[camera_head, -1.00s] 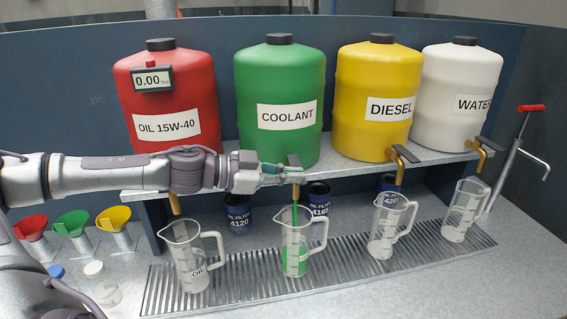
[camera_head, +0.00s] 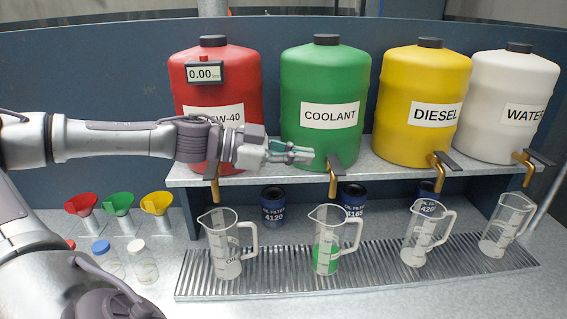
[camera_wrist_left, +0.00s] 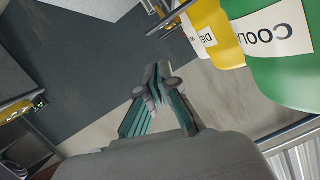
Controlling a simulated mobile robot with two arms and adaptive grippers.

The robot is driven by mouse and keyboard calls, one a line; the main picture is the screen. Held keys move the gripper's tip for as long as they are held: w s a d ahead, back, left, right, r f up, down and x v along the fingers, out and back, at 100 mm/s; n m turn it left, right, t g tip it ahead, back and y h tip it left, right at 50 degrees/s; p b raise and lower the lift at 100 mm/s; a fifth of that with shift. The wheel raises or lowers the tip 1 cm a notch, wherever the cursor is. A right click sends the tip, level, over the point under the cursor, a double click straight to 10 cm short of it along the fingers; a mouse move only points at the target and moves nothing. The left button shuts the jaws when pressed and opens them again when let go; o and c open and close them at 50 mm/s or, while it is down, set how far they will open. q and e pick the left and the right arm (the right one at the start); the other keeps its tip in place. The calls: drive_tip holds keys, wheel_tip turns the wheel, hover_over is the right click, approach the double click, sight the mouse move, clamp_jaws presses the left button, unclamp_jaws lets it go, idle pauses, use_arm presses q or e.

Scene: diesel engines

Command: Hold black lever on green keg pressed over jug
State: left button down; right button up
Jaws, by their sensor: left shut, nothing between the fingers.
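The green keg (camera_head: 325,95), labelled COOLANT, stands on the shelf. Its black lever (camera_head: 335,162) sits on top of a brass tap (camera_head: 333,185) at the shelf edge. The clear jug (camera_head: 327,222) stands upright under that tap with green liquid (camera_head: 325,258) in its lower part; no stream falls into it. My left gripper (camera_head: 308,155) is shut and empty, just left of the black lever and apparently clear of it. Its closed fingers also show in the left wrist view (camera_wrist_left: 157,78). My right gripper is not in view.
Red (camera_head: 218,125), yellow (camera_head: 418,100) and white (camera_head: 500,100) kegs share the shelf (camera_head: 270,176). Other empty jugs stand on the drip grate (camera_head: 280,282). Blue oil filters (camera_head: 272,208) stand behind the jugs. Coloured funnels (camera_head: 118,204) and small bottles are at left.

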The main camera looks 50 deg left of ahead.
use_arm(q)
drive_tip(key=v, duration=0.3)
drive_tip(key=shift+s+a+r+b, duration=0.1)
drive_tip(key=shift+s+r+b, duration=0.1)
drive_tip(key=shift+b, duration=0.2)
drive_tip(key=shift+f, duration=0.1)
idle(0.7)
